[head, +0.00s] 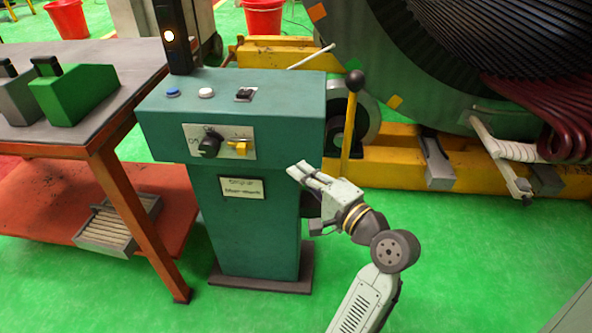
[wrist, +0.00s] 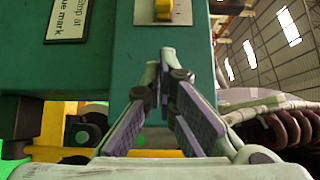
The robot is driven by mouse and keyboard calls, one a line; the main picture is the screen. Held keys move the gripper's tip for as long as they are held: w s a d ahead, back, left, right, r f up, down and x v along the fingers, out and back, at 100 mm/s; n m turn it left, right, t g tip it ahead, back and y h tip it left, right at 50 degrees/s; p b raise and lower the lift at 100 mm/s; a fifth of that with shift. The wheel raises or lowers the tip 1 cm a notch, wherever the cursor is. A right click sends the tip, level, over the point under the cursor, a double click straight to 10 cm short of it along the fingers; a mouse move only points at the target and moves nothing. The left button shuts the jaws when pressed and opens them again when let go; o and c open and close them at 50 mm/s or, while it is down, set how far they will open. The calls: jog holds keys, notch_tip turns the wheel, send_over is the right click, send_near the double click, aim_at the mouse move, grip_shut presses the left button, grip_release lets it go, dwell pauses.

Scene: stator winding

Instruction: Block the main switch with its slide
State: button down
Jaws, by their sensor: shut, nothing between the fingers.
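The main switch (head: 208,145) is a black rotary knob on a pale plate on the front of the green control console (head: 160,125). The yellow slide (head: 238,147) sits on the same plate, just right of the knob and apart from it. My gripper (head: 298,172) is at the console's right side, lower than the slide and to its right, touching neither. In the wrist view the two fingertips (wrist: 167,62) are together with nothing between them. The slide also shows at the top of the wrist view (wrist: 163,10); the knob is out of that view.
The console top carries a blue button (head: 173,92), a white button (head: 206,93), a toggle and a lit lamp post. A lever with a black ball (head: 355,80) stands behind my gripper. A bench (head: 60,140) is at left, a large stator (head: 450,60) at right. Green floor is clear in front.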

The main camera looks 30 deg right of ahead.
jog(key=p, duration=0.1)
send_near(248, 150)
jog(key=w+d, duration=0.1)
jog(key=w, duration=0.1)
jog(key=w+d, duration=0.1)
jog(key=d, duration=0.1)
jog(key=shift+w+d+r, duration=0.15)
jog(key=shift+w+r, duration=0.05)
jog(key=shift+w, duration=0.15)
jog(key=shift+w+a, duration=0.7)
jog(key=shift+a, duration=0.3)
jog(key=shift+w+a+f+p, duration=0.1)
jog(key=shift+w+a+p, duration=0.3)
jog(key=shift+a, duration=0.2)
jog(key=shift+w+a+p, duration=0.5)
jog(key=shift+w+a, duration=0.15)
jog(key=shift+a, duration=0.3)
jog(key=shift+d, duration=0.1)
